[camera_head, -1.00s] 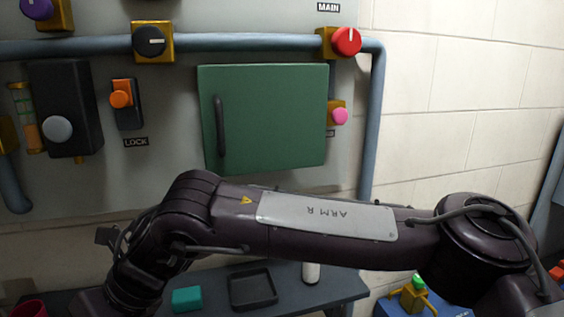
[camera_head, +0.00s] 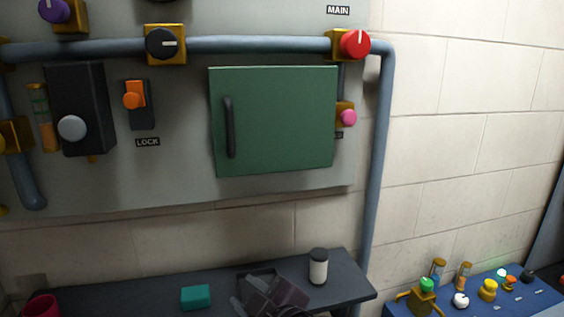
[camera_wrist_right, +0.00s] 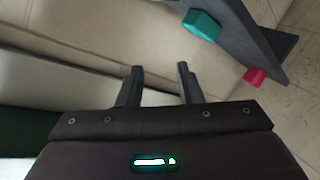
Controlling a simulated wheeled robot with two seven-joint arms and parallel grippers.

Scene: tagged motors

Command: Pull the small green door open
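The small green door (camera_head: 285,125) is shut flat against the grey wall panel in the head view. Its dark vertical handle (camera_head: 230,127) is near the door's left edge. My right gripper (camera_head: 252,293) is low in the head view, over the shelf below the door and well apart from the handle. In the right wrist view its two fingers (camera_wrist_right: 160,70) are spread with nothing between them. A dark green patch (camera_wrist_right: 15,130) at the lower left there may be the door. My left gripper is not in view.
An orange switch (camera_head: 134,101) is left of the door; a pink button (camera_head: 348,118) is close at its right. A blue pipe (camera_head: 250,45) runs above. The space before the door is clear.

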